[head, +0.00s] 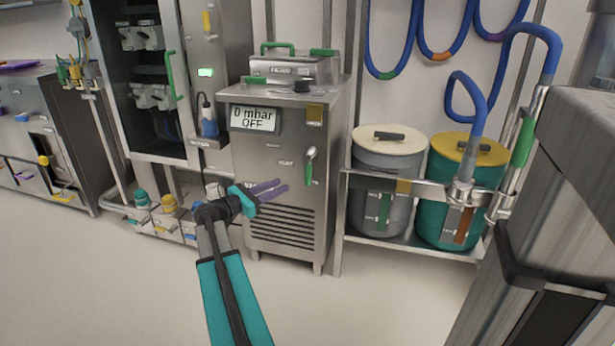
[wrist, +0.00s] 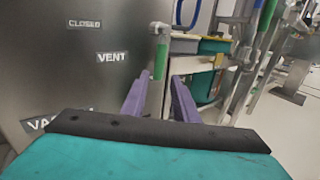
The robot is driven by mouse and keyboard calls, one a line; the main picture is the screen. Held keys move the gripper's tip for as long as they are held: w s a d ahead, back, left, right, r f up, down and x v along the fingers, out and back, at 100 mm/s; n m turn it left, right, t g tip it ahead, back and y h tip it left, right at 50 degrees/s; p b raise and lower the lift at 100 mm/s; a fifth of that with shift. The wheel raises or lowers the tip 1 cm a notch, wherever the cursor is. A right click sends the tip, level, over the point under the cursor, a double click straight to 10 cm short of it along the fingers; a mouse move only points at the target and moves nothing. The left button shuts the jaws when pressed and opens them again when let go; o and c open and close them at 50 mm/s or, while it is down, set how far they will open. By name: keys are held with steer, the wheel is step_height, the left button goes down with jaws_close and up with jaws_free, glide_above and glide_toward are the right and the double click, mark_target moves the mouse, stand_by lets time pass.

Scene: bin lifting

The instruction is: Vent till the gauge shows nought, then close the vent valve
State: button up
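The gauge display (head: 254,119) on the steel cabinet reads "0 mbar OFF" in the head view. The vent valve (head: 309,170) is on the cabinet front, to the right of the VENT label, with its green handle hanging down from a silver pivot. It also shows in the wrist view (wrist: 160,60), with the VENT label (wrist: 112,57) and CLOSED label (wrist: 84,23) to its left. My gripper (head: 284,186) is open and empty, its purple fingers apart, to the left of the handle with a gap. In the wrist view the handle is just beyond the fingertips (wrist: 160,82).
Two lidded drums, one grey (head: 384,190) and one teal (head: 445,195), stand on a rack at the right, with blue hoses (head: 395,73) above. A steel unit (head: 560,200) fills the right edge. Floor in front is clear.

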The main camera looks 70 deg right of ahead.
mark_target(306, 176)
steer(key=shift+d, duration=0.15)
steer(key=b+x, duration=0.5)
steer(key=x, duration=0.8)
steer(key=shift+s+d, duration=0.1)
steer(key=shift+d, duration=0.1)
jaws_close()
steer(key=shift+s+a, duration=0.1)
steer(key=shift+a, duration=0.15)
steer(key=shift+d, duration=0.2)
